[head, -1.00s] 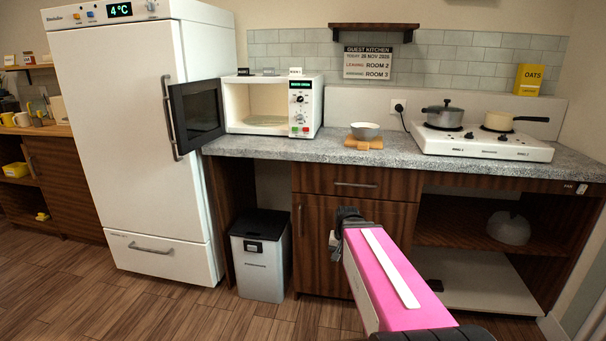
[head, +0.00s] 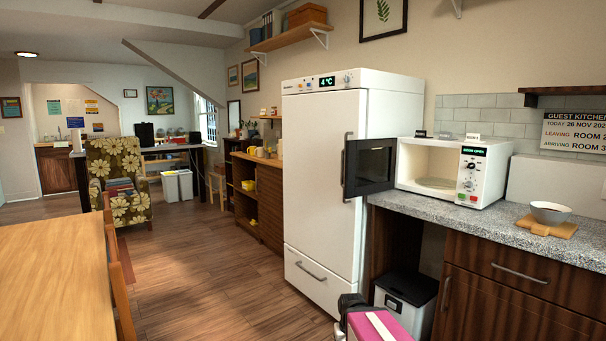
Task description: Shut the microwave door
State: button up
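The white microwave (head: 452,168) stands on the speckled grey counter, right of the fridge. Its dark-windowed door (head: 370,165) is swung wide open to the left, its outer end in front of the fridge's right side. The lit cavity looks empty apart from a pale plate at the bottom. The control panel with a green display and knobs is on the right of the front. My pink arm link (head: 378,327) shows at the bottom edge, with a black joint at its end, well below the counter. No gripper fingers can be made out, and nothing of mine touches the door.
The tall white fridge (head: 325,170) stands left of the counter (head: 478,222). A bowl (head: 550,212) sits on a wooden board right of the microwave. A bin (head: 405,291) stands under the counter. A wooden table (head: 50,280) is at left; open floor lies between it and the fridge.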

aim_at(370, 164)
jog(key=i+j+u, duration=0.25)
jog(key=i+u, duration=0.6)
jog(key=i, duration=2)
jog(key=i+j, duration=0.15)
jog(key=i, duration=1.65)
jog(key=i+z, duration=0.1)
jog(key=z, duration=0.3)
jog(key=i+z, duration=0.1)
jog(key=z, duration=0.7)
jog(key=i+j+z, duration=0.15)
jog(key=z, duration=2.15)
jog(key=i+l+z, duration=0.1)
jog(key=l+z, duration=0.25)
jog(key=i+l+z, duration=0.2)
jog(key=z, duration=0.2)
jog(key=k+j+z, duration=0.25)
jog(key=i+l, duration=0.1)
